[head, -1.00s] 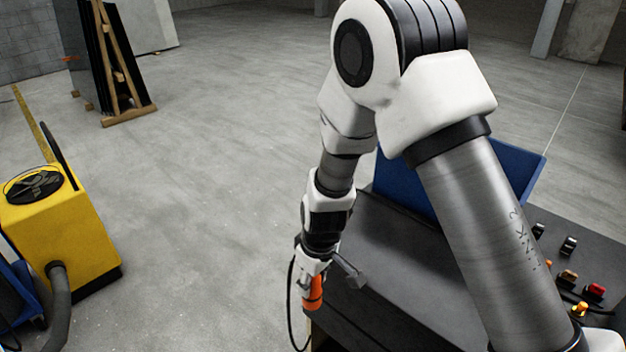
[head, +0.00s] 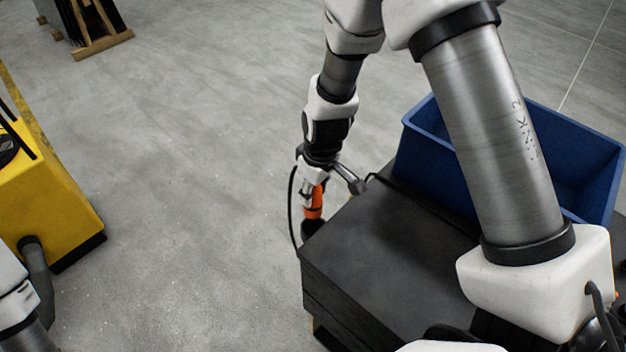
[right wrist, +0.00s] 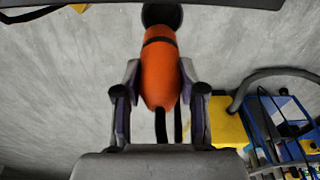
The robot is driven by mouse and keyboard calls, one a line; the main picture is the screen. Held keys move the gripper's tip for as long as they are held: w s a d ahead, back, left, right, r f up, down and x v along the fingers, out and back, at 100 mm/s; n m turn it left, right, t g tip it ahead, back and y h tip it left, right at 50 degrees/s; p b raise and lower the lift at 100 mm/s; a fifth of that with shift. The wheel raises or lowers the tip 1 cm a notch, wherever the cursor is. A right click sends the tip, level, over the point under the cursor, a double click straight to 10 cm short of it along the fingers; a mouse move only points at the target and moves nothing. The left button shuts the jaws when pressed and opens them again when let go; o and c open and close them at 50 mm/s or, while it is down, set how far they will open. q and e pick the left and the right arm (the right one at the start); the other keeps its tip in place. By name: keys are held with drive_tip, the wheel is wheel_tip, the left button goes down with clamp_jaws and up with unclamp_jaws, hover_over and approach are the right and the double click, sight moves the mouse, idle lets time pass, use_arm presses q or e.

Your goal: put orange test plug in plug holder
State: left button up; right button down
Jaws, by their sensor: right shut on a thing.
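The orange test plug (head: 314,204) is held in my right gripper (head: 318,188), beside the left edge of the dark bench. In the right wrist view the orange plug (right wrist: 160,72) lies between the two fingers of the right gripper (right wrist: 160,90), which is shut on it. A black band crosses the plug. A dark round piece (right wrist: 162,14) shows at its far end; I cannot tell whether it is the plug's own end or a separate part. I cannot make out a plug holder. My left gripper is out of view.
The dark bench (head: 380,240) has a clear top near the plug. A blue bin (head: 412,150) stands behind it, partly hidden by my right arm. A yellow machine (head: 50,200) with a hose stands at the left. Open grey floor lies between. A blue cart (right wrist: 275,115) shows in the wrist view.

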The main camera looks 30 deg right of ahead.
sight(315, 217)
drive_tip(key=shift+s+a, duration=0.2)
drive_tip(key=shift+s, duration=0.05)
drive_tip(key=shift+s+a+f+b, duration=0.1)
drive_tip(key=shift+s+f+b, duration=0.15)
drive_tip(key=shift+b, duration=0.1)
drive_tip(key=f+b, duration=0.3)
drive_tip(key=f, duration=0.1)
drive_tip(key=shift+w+d+f, duration=0.1)
drive_tip(key=shift+w+d, duration=0.1)
drive_tip(key=shift+w, duration=0.1)
drive_tip(key=shift+f, duration=0.1)
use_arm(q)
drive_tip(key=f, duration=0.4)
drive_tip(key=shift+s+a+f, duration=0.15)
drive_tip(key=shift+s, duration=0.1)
use_arm(e)
drive_tip(key=shift+s+a, duration=0.1)
drive_tip(key=shift+s, duration=0.05)
drive_tip(key=shift+s, duration=0.15)
use_arm(q)
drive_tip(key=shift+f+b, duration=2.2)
drive_tip(key=shift+b, duration=0.2)
use_arm(e)
drive_tip(key=shift+f, duration=1.95)
